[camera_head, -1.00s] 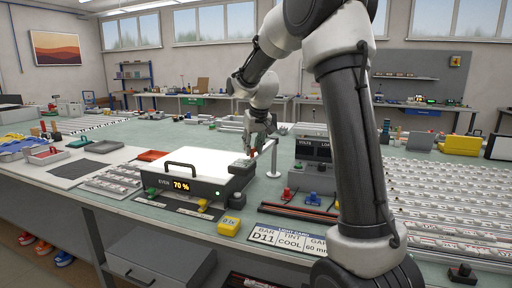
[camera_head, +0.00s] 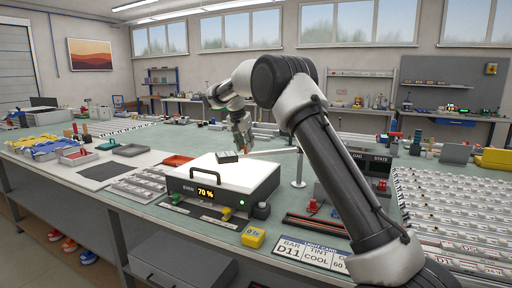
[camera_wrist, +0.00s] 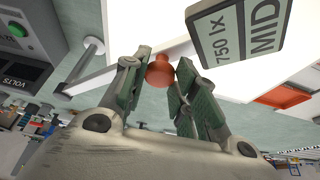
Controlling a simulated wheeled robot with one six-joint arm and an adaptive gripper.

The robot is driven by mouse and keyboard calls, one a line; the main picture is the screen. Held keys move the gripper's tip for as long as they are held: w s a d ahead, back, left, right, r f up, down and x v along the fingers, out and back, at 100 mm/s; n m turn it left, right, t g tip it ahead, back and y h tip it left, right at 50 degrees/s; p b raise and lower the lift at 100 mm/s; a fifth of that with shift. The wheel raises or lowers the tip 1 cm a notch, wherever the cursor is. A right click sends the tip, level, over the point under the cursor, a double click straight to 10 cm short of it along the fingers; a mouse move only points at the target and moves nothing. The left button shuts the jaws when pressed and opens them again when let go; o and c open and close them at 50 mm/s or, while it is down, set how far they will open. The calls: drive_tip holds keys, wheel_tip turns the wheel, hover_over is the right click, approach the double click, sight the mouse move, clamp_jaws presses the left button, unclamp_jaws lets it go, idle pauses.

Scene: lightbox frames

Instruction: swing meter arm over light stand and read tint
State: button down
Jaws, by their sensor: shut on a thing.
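The light stand (camera_head: 222,181) is a white-topped box with a display reading "EVEN 70 %". The meter arm (camera_head: 270,151) is a pale bar from an upright post (camera_head: 299,168). Its dark meter head (camera_head: 227,157) is above the stand's white top. In the wrist view the meter head (camera_wrist: 236,31) reads "750 lx" and "MID". My gripper (camera_head: 241,151) is at the back right of the stand. In the wrist view my gripper (camera_wrist: 158,66) is shut on an orange-red knob (camera_wrist: 160,72) beside the meter head.
A card (camera_head: 311,253) in front reads "BAR D11", "TINT COOL" and a cut-off gap line. A yellow block (camera_head: 253,237) sits at the stand's front right. Rows of bars (camera_head: 450,210) fill the right side. Trays (camera_head: 130,150) lie to the left.

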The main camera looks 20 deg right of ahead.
drive_tip(key=shift+w+m, duration=0.4)
drive_tip(key=shift+w, duration=0.7)
drive_tip(key=c, duration=1.1)
unclamp_jaws()
drive_tip(key=shift+d, duration=0.1)
drive_tip(key=v, duration=1.2)
drive_tip(key=shift+w, duration=0.2)
